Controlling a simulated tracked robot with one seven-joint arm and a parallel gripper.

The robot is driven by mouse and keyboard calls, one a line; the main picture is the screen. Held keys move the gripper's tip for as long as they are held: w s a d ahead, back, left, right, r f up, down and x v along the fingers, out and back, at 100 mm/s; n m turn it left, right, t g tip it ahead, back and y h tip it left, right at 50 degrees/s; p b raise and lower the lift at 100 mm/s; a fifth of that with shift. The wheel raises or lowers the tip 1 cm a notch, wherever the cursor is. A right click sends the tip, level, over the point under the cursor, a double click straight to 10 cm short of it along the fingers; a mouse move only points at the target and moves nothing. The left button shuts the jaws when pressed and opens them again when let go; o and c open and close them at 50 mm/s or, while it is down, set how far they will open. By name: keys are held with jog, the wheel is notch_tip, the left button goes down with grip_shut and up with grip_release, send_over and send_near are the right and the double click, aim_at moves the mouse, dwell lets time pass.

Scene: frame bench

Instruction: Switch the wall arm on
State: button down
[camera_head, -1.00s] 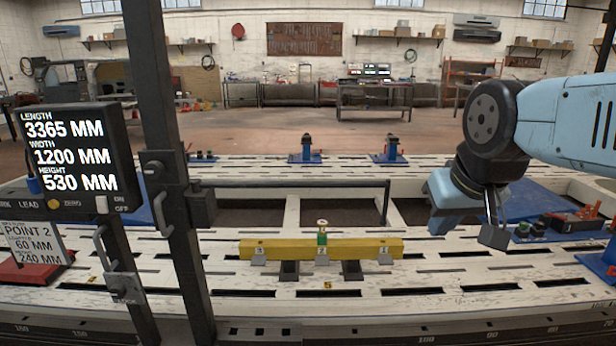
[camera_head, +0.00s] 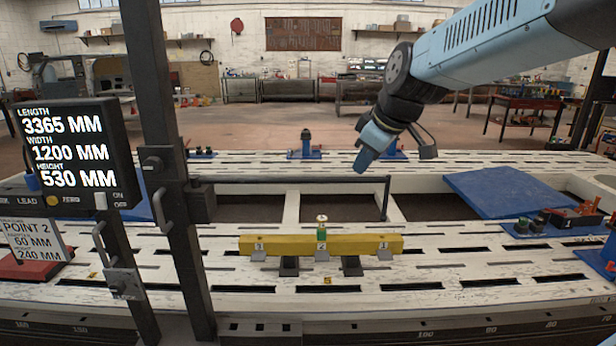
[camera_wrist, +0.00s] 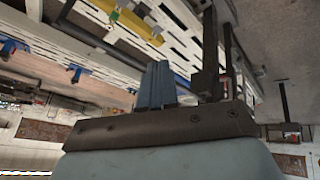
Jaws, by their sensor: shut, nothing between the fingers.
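A dark upright post (camera_head: 165,130) stands at the left. A dark horizontal arm (camera_head: 290,180) reaches right from it and bends down at its end. A black display box (camera_head: 75,112) left of the post shows lit white numbers. Below its screen is a small pale switch (camera_head: 101,201) beside the words ON and OFF; I cannot tell its position. My gripper (camera_head: 362,160) is shut and empty, above and near the right end of the horizontal arm in the picture, well right of the switch. In the wrist view its blue fingers (camera_wrist: 157,85) are together.
A yellow beam (camera_head: 365,245) with a green-banded piece (camera_head: 321,235) rests on supports on the slotted white bench (camera_head: 450,272). A POINT 2 sign (camera_head: 32,240) stands at the left. A blue mat (camera_head: 515,192) and red-and-black tools (camera_head: 575,217) lie at the right.

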aim_at(308, 180)
jog(key=w+a+f+n+y, duration=0.1)
jog(key=w+a+n, duration=0.4)
jog(key=w+a, duration=0.2)
jog(key=shift+w+a+f+n, duration=0.25)
jog(key=shift+w+n, duration=0.15)
jog(key=shift+w, duration=0.7)
jog(key=shift+f, duration=0.1)
jog(key=w+a+f, duration=0.3)
jog(key=w+f, duration=0.5)
jog(key=f, duration=0.1)
jog(key=shift+w, duration=0.15)
